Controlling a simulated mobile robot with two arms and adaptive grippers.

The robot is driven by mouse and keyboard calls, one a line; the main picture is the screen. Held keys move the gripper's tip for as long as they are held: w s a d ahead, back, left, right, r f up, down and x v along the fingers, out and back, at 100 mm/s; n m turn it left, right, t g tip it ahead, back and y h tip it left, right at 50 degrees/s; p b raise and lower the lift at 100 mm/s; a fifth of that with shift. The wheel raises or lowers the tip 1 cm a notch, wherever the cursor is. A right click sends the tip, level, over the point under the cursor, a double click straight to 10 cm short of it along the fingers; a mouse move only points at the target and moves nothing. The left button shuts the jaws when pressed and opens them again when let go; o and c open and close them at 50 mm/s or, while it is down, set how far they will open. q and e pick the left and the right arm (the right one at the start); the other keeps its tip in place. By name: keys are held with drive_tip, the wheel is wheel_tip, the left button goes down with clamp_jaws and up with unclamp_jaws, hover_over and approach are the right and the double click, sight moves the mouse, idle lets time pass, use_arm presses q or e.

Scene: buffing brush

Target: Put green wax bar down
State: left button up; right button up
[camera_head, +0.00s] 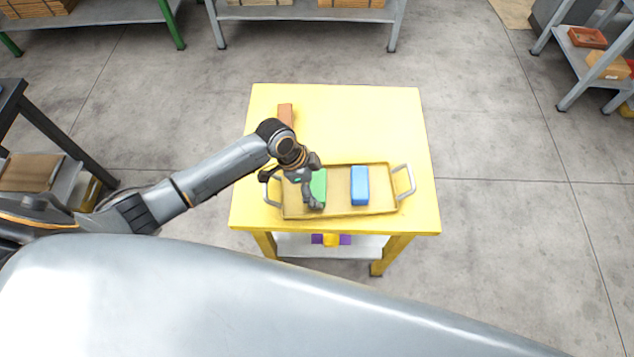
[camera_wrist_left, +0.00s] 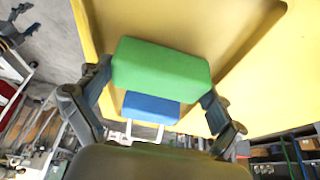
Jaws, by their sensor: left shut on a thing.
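A green wax bar (camera_head: 319,186) is held between the fingers of my left gripper (camera_head: 296,190), over the left half of a yellow tray (camera_head: 340,212). In the left wrist view the green wax bar (camera_wrist_left: 160,70) lies between the two fingers, which close on its sides. The head view does not show clearly whether the bar touches the tray floor. A blue bar (camera_head: 360,186) lies in the tray to the right; it also shows in the left wrist view (camera_wrist_left: 150,107). My right gripper is not in view.
The tray, with metal handles, sits near the front edge of a yellow table (camera_head: 340,110). A reddish-brown block (camera_head: 285,113) stands at the back left of the table. The table's back and right areas are clear. Shelves (camera_head: 598,60) stand well away on the floor.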

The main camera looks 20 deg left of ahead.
use_arm(q)
drive_tip(key=shift+f, duration=0.1)
drive_tip(key=o, duration=1)
drive_tip(key=shift+o, duration=0.2)
drive_tip(key=shift+r, duration=0.25)
drive_tip(key=v, duration=1.1)
drive_tip(key=shift+a+r, duration=0.25)
drive_tip(key=shift+r, duration=0.1)
drive_tip(key=shift+s, duration=0.1)
